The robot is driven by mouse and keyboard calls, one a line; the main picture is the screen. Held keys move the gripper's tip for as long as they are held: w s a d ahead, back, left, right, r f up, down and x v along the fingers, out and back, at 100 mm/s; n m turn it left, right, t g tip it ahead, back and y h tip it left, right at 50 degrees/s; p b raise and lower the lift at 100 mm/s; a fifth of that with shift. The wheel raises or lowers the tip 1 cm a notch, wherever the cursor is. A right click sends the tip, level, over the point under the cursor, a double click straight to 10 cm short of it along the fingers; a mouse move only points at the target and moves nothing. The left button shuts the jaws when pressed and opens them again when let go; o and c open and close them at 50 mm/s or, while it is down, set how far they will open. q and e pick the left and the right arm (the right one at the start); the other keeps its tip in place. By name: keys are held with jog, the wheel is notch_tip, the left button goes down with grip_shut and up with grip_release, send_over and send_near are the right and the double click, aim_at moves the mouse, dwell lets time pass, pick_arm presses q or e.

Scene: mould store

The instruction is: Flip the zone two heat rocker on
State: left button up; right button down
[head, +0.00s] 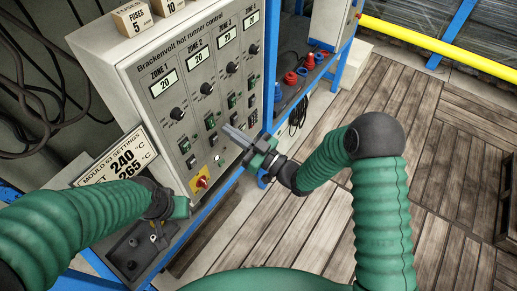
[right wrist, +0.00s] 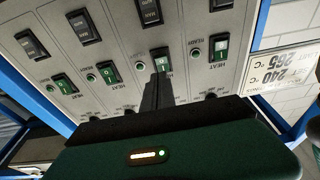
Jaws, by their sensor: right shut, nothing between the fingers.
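The zone two heat rocker is a small green switch in the zone 2 column of the grey control panel (head: 140,75). In the right wrist view, seen upside down, this rocker (right wrist: 162,54) is second from the right in the green row. My right gripper (head: 228,132) is shut and empty. In that view its dark fingertips (right wrist: 158,76) overlap the rocker's near edge; whether they touch is not clear. The rocker's position cannot be read surely. My left gripper (head: 181,208) is low, below the panel's left part; its fingers cannot be made out.
Neighbouring green rockers for zone one (right wrist: 221,49) and zone three (right wrist: 109,73) sit close on either side. A red rotary switch (head: 202,183) on a yellow plate is low on the panel. A mould settings card (head: 122,160) stands at left. Wooden floor is open at right.

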jog(key=b+v, duration=0.1)
jog(key=v, duration=1.2)
jog(key=shift+r+b, duration=0.2)
jog(key=shift+b, duration=0.1)
jog(key=shift+s, duration=0.15)
jog(key=shift+d, duration=0.1)
